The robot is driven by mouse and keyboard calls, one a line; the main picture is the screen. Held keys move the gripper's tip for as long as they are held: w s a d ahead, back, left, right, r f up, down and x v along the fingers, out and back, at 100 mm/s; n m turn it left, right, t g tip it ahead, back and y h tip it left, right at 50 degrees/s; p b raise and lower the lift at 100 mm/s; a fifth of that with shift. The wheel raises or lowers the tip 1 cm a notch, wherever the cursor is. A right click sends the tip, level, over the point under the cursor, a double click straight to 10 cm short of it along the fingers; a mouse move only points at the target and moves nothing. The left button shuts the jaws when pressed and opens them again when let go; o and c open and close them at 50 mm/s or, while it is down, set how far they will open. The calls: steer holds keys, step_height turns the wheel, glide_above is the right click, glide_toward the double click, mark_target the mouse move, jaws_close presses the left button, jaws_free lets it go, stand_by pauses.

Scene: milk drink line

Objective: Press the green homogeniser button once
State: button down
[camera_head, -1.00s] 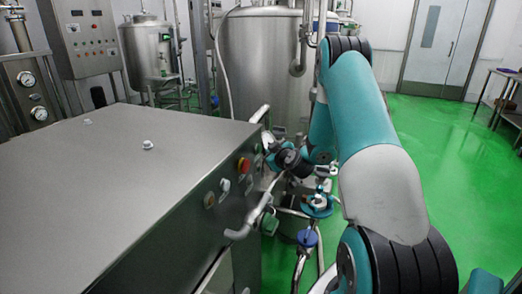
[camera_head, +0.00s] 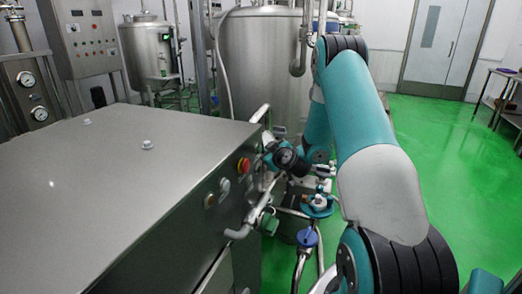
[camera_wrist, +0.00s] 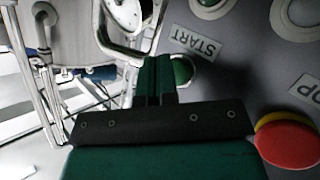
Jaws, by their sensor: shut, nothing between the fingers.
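The green button (camera_wrist: 183,70) shows in the wrist view in a pale ring beside the START label (camera_wrist: 195,42), partly hidden by my fingers. My gripper (camera_wrist: 155,62) is shut and empty, its fingertips just left of the button's visible face in that view. I cannot tell whether they touch it. In the head view my wrist (camera_head: 285,158) is close to the right-hand panel of the steel homogeniser cabinet (camera_head: 120,185). My gripper's tips and the green button are not clear there.
A red stop button (camera_wrist: 290,145) with a yellow ring sits close to my gripper; it also shows in the head view (camera_head: 243,164). Pipes and a handle (camera_head: 240,232) stick out from the cabinet. A large steel tank (camera_head: 262,60) stands behind.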

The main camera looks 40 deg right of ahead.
steer(key=shift+w+a, duration=0.15)
steer(key=shift+w, duration=0.25)
stand_by(0.7)
steer(key=shift+s, duration=0.1)
steer(key=shift+s+d+b, duration=0.3)
steer(key=shift+s+b, duration=0.4)
steer(key=shift+b, duration=0.35)
steer(key=shift+s, duration=0.1)
steer(key=shift+s+d+b, duration=0.35)
steer(key=shift+s+b, duration=0.4)
steer(key=shift+b, duration=0.2)
steer(key=shift+s+d+b, duration=0.3)
steer(key=shift+s+b, duration=0.45)
steer(key=shift+b, duration=0.15)
steer(key=shift+s+d+b, duration=0.35)
steer(key=shift+s+b, duration=0.4)
steer(key=shift+b, duration=0.2)
